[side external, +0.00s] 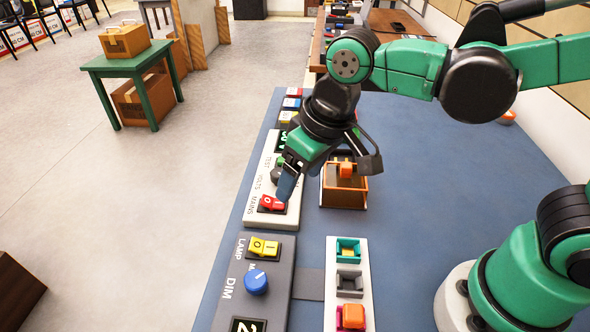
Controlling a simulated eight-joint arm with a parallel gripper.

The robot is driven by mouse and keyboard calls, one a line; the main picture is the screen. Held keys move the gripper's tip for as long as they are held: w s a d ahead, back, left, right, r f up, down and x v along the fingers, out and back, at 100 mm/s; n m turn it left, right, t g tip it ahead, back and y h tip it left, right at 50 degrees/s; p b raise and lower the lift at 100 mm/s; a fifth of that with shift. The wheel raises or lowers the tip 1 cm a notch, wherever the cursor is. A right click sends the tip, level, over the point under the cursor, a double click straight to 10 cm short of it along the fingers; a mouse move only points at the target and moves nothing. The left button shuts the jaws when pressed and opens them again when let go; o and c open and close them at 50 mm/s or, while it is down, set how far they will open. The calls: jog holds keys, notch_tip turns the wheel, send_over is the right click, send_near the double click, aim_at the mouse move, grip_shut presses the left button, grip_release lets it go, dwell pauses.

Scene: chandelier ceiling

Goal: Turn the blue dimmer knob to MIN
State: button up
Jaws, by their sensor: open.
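The blue dimmer knob (256,282) stands on a dark grey panel (228,308) lettered LAMP and DIM, at the bottom left of the bench. A small label starting with M is partly visible beside the knob; the MIN mark cannot be read. The knob's pointer direction is too small to tell. My gripper (290,178) is open and points down over the white panel above the knob in the picture. Its blue-grey fingertip is close to the red switch (271,203); I cannot tell if they touch. My gripper is apart from the knob.
A yellow rocker switch (263,247) sits just above the knob, and a dark display (247,326) showing 2 is below it. A white strip (332,277) with several coloured sockets lies right of the knob.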

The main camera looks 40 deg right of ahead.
aim_at(257, 279)
jog(key=s+a+f+g, duration=0.1)
jog(key=a, duration=0.2)
jog(key=s+a+f+n+g, duration=0.1)
jog(key=a, duration=0.3)
jog(key=s+a+f+n+g+h, duration=0.1)
jog(key=a, duration=0.2)
jog(key=shift+s+a+f, duration=0.1)
jog(key=shift+a+f, duration=0.05)
jog(key=shift+f, duration=2.95)
grip_shut()
